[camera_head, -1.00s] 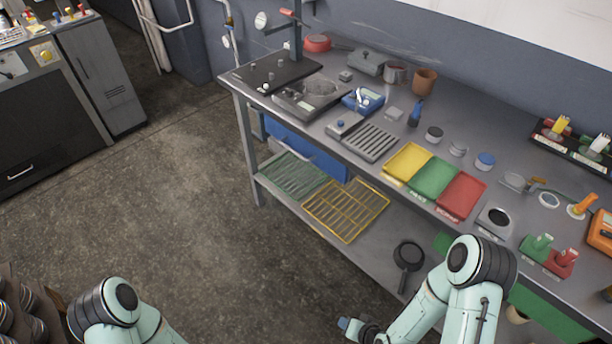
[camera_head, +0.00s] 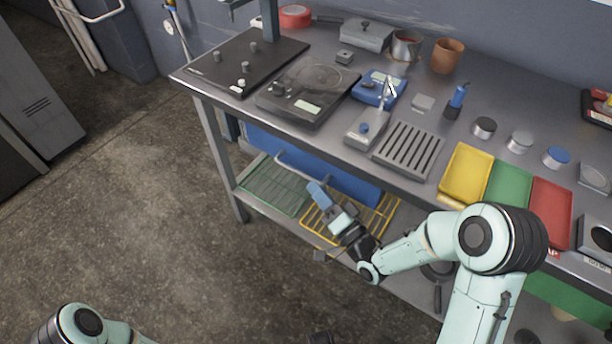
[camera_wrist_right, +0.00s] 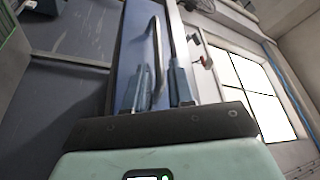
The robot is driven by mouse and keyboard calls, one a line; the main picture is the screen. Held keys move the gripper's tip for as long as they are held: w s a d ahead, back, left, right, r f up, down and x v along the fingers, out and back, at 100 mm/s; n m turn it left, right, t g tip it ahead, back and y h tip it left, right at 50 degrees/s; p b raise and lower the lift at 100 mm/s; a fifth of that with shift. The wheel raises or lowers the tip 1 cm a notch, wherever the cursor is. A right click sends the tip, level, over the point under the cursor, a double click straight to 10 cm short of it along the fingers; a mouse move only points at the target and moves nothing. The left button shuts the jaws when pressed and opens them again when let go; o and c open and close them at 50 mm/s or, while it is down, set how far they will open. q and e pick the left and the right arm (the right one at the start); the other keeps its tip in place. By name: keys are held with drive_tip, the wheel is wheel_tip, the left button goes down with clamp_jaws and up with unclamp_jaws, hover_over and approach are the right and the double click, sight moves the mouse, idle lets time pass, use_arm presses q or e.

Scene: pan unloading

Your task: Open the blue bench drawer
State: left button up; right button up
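The blue bench drawer (camera_head: 262,143) is under the left part of the bench top and looks shut. Its pale bar handle (camera_head: 292,163) runs along the front; my right arm hides the handle's right end. My right gripper (camera_head: 319,193) is in front of the drawer, close to the handle. In the right wrist view the two fingers (camera_wrist_right: 160,87) stand apart, with the handle (camera_wrist_right: 156,50) and blue drawer front (camera_wrist_right: 133,40) beyond them. The handle seems to lie in line with the gap; contact cannot be told. Only my left arm shows at the bottom left, not its gripper.
The grey bench (camera_head: 225,103) carries a scale, a blue device, a slotted plate and coloured trays. Below the drawer, a lower shelf (camera_head: 246,203) holds a green rack (camera_head: 268,187) and a yellow rack (camera_head: 385,222). The floor left of the bench is clear.

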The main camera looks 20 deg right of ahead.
sight(305, 175)
drive_tip(key=shift+x, duration=2.65)
drive_tip(key=shift+f, duration=0.1)
clamp_jaws()
drive_tip(key=shift+a, duration=0.1)
